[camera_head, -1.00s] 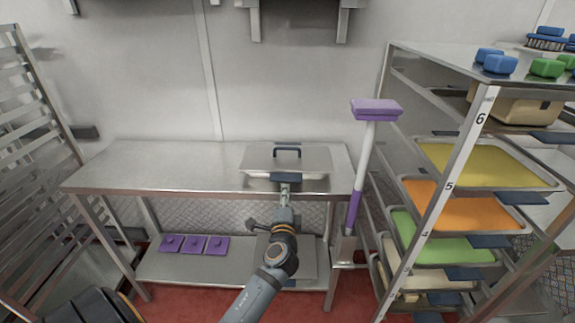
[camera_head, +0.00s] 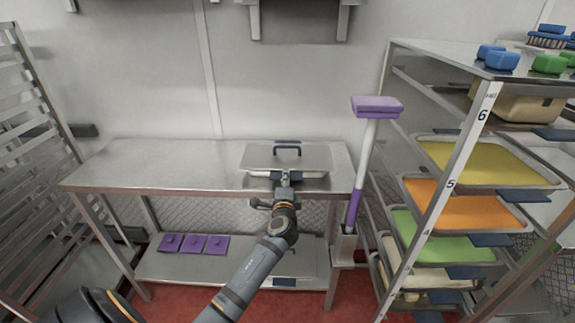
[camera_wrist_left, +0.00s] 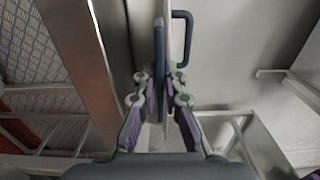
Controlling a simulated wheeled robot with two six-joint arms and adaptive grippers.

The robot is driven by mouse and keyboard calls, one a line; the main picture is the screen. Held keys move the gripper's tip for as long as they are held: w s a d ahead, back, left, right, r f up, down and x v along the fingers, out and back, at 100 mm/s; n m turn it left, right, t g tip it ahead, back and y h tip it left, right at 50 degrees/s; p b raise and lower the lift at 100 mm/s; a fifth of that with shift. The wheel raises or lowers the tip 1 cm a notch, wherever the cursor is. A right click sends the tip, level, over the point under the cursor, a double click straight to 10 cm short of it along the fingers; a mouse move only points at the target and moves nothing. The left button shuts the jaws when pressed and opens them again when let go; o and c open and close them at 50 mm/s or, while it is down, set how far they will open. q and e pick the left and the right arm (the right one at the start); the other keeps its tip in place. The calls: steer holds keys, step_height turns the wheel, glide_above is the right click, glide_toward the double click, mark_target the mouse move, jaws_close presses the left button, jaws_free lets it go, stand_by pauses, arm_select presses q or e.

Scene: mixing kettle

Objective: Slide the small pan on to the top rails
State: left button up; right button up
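The small pan is a shallow steel pan (camera_head: 314,173) with a lid (camera_head: 257,157) that has a dark loop handle (camera_head: 287,152). It sits flat on the steel table near its right end. A dark grip (camera_head: 276,175) is on its front side. My left gripper (camera_head: 285,181) is at this front grip. In the left wrist view the two purple-padded fingers (camera_wrist_left: 160,80) stand on either side of the dark grip (camera_wrist_left: 159,45), with a narrow gap showing. My right gripper is out of view. The rack at the right (camera_head: 463,140) has rails, with numbers on its post.
Trays with yellow (camera_head: 480,163), orange (camera_head: 455,211) and green (camera_head: 440,241) contents fill rack levels. A beige tub (camera_head: 520,108) is high in it. A purple-headed tool (camera_head: 377,106) stands between table and rack. Another rack (camera_head: 35,170) is at left. The table's left half (camera_head: 150,165) is clear.

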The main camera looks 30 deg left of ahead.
arm_select(q)
jaws_close()
steer(key=shift+r, duration=0.25)
step_height(320, 180, up, 5)
steer(key=p, duration=0.4)
steer(key=shift+w+p, duration=0.1)
steer(key=shift+p, duration=0.3)
